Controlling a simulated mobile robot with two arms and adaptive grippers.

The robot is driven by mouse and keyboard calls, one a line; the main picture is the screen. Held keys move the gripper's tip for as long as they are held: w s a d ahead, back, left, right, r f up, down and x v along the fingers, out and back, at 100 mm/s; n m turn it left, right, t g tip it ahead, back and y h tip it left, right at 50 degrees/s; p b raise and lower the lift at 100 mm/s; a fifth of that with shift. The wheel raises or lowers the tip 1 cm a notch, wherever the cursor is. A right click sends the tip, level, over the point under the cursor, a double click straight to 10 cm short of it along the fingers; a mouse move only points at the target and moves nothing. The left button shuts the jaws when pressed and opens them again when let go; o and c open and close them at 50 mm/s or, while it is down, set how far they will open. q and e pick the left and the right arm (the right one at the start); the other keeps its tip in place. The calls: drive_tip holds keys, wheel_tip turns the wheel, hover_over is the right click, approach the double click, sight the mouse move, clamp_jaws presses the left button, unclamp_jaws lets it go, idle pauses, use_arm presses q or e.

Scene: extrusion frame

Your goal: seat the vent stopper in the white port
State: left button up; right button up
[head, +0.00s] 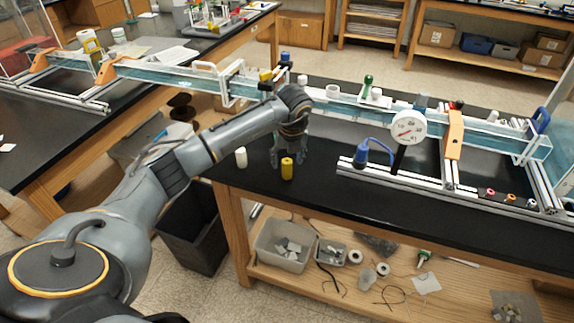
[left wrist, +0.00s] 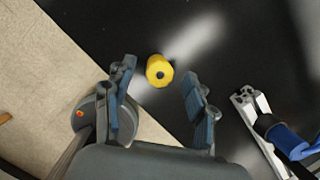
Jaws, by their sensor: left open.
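A yellow cylindrical stopper (head: 287,169) stands upright on the black bench top near its front left corner. In the left wrist view the yellow stopper (left wrist: 160,70) shows from above with a dark centre, just beyond the fingertips. My left gripper (head: 289,155) is open and empty, pointing down close to the stopper; its blue-padded fingers (left wrist: 157,84) are spread wide. A white cylinder (head: 241,157) stands left of it. A short white ring-like fitting (head: 333,91) is on the clear channel behind; I cannot tell surely whether it is the white port. My right gripper is not in view.
A green-topped fitting (head: 367,86) is on the channel. The bench's front edge is close to the stopper.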

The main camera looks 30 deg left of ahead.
use_arm(q)
drive_tip(key=shift+x, duration=1)
drive_tip(key=shift+c, duration=0.2)
drive_tip(key=c, duration=1.1)
drive_tip(key=shift+r, duration=0.15)
